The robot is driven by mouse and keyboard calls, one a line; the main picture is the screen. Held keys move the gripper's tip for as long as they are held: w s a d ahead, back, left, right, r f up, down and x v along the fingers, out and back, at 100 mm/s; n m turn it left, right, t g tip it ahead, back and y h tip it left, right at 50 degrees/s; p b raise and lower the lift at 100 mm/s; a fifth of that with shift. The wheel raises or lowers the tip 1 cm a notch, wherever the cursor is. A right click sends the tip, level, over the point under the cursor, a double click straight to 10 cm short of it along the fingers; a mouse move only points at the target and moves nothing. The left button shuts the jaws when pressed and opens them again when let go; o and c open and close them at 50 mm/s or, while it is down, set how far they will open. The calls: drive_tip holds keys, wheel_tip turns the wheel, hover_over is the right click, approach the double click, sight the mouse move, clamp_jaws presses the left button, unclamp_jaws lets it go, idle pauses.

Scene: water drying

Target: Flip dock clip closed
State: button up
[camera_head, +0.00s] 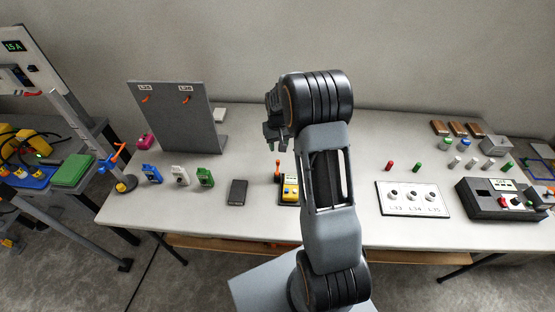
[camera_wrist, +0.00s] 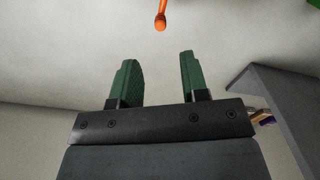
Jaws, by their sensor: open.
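An orange-topped lever (camera_head: 277,168) stands upright beside a yellow device (camera_head: 290,190) at mid-table; it looks like the dock clip, though I cannot be sure. The yellow device is partly hidden by my arm. My gripper (camera_head: 275,144) hangs above and behind the lever in the head view, apart from it. In the wrist view my gripper (camera_wrist: 158,78) has two green fingers spread wide with nothing between them. An orange rod with a rounded end (camera_wrist: 160,20) shows beyond the fingertips, at the top edge; it is likely the same lever.
A grey upright panel (camera_head: 177,115) with two orange hooks stands at left. Blue, white and green small devices (camera_head: 180,175) and a dark box (camera_head: 237,192) lie left of the yellow device. A white board with round holes (camera_head: 413,199) and a black box (camera_head: 500,200) are at right.

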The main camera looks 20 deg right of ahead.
sight(278, 161)
wheel_tip(278, 161, down, 9)
drive_tip(key=shift+f+p, duration=0.1)
drive_tip(key=shift+p, duration=0.45)
clamp_jaws()
